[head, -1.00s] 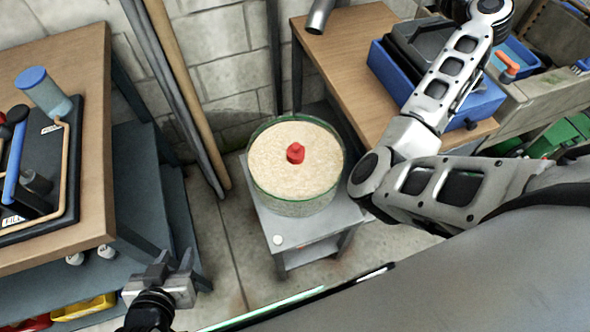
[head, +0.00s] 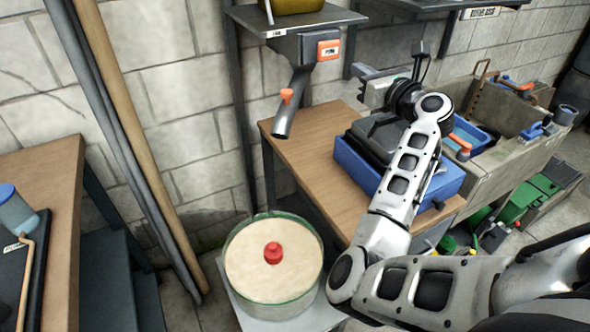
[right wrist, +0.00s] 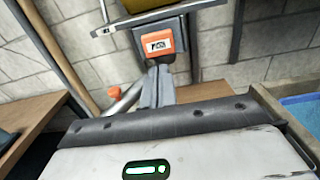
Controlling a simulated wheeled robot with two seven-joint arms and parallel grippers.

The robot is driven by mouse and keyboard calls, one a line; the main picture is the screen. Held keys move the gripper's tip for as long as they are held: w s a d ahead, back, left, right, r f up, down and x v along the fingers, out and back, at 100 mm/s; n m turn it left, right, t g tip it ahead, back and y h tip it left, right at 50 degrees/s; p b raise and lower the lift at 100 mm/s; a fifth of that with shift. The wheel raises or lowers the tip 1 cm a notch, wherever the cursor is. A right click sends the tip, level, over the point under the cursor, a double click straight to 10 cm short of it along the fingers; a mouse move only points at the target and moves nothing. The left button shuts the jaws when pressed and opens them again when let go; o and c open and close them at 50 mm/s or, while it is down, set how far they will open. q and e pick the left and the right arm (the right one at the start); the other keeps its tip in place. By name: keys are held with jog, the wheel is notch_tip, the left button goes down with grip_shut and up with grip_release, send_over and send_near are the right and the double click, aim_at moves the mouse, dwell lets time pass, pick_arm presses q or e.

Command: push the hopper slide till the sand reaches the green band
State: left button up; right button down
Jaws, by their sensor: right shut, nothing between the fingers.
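The hopper's underside (head: 305,12) is on the wall bracket in the head view. Its orange slide plate (head: 328,50) faces out below it; it also shows in the right wrist view (right wrist: 158,43). A grey spout with an orange knob (head: 286,96) slants down, and no sand stream shows from it. My right gripper (head: 362,85) is shut and empty, right of the spout. In the right wrist view its fingers (right wrist: 157,88) point at the slide, apparently short of it.
A red knob (head: 273,252) stands in the sand. A wooden bench (head: 300,150) with a blue case (head: 350,175) lies under my right arm. Poles (head: 130,150) lean on the wall at left. A stone trough (head: 500,165) stands at right.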

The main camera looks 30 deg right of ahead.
jog(key=s+d+n+h+b, duration=0.1)
jog(key=s+d+n+h, duration=0.1)
jog(key=s+d+n, duration=0.3)
pick_arm(q)
jog(key=shift+w+d+f+b, duration=0.2)
jog(key=shift+f+b, duration=0.3)
jog(key=shift+b, duration=0.35)
pick_arm(e)
jog(key=a+n, duration=0.1)
jog(key=n, duration=0.3)
jog(key=a+n+y, duration=0.1)
jog(key=a+n, duration=0.1)
jog(key=n, duration=0.2)
jog(key=a+n+y, duration=0.1)
jog(key=a+n, duration=0.1)
jog(key=n, duration=0.3)
pick_arm(q)
jog(key=shift+s, duration=0.2)
